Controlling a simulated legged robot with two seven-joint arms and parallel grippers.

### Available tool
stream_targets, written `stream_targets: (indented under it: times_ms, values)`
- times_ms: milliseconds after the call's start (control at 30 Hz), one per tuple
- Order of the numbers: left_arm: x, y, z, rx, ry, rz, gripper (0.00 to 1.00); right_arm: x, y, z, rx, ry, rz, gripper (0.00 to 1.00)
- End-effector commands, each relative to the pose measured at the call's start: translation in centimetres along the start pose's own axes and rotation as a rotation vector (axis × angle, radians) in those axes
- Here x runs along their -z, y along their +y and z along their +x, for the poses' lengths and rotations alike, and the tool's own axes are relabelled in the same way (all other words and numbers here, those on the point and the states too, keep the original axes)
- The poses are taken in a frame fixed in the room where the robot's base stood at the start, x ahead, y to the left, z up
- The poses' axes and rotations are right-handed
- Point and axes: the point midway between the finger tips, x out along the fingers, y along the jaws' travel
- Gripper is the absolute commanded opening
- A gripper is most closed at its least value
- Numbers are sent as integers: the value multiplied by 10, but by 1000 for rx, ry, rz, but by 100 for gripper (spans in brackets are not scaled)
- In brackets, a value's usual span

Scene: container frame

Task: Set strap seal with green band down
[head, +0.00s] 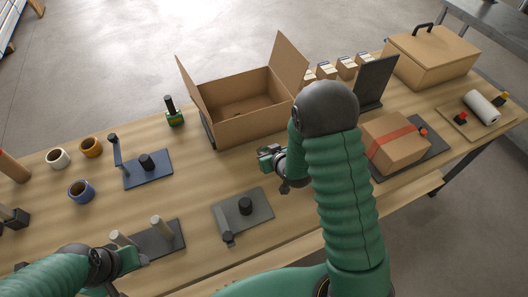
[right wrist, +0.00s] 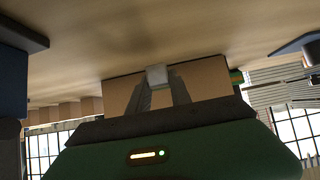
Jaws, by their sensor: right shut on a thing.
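My right gripper (head: 268,156) is low over the table in front of the open carton. In the right wrist view its fingers (right wrist: 158,88) are shut on a small pale grey block, which I take to be the strap seal (right wrist: 157,74). No green band can be made out on it. In the head view the held piece cannot be told apart from the gripper. My left gripper (head: 130,261) is at the lower left, beside a dark plate with two pale posts (head: 158,238); its jaws are unclear.
An open carton (head: 240,128) stands behind my right gripper. A grey plate with a black knob (head: 243,212) lies in front, a blue plate (head: 149,172) to the left. A green-based stamp (head: 174,113) stands left of the carton. A red-banded box (head: 397,145) is at the right.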

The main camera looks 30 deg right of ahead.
Motion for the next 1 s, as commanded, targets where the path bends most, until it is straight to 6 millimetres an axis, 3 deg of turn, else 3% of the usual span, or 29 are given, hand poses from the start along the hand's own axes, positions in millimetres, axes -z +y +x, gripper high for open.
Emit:
stream_targets:
  times_ms: [200, 400, 600, 633, 767, 1000]
  values:
    - [1, 0, -6, 0, -1, 0, 50, 18, 6, 26, -1, 1, 1, 0]
    - [2, 0, -9, 0, -1, 0, 50, -11, 6, 47, 0, -3, 1, 0]
    - [2, 0, -8, 0, -1, 0, 50, -12, 6, 48, 0, 0, 1, 0]
    - [2, 0, -8, 0, -1, 0, 50, -12, 6, 48, 0, 0, 1, 27]
    - [2, 0, -8, 0, -1, 0, 50, -12, 6, 48, 0, 0, 1, 44]
    - [2, 0, -8, 0, -1, 0, 50, -12, 6, 48, 0, 0, 1, 47]
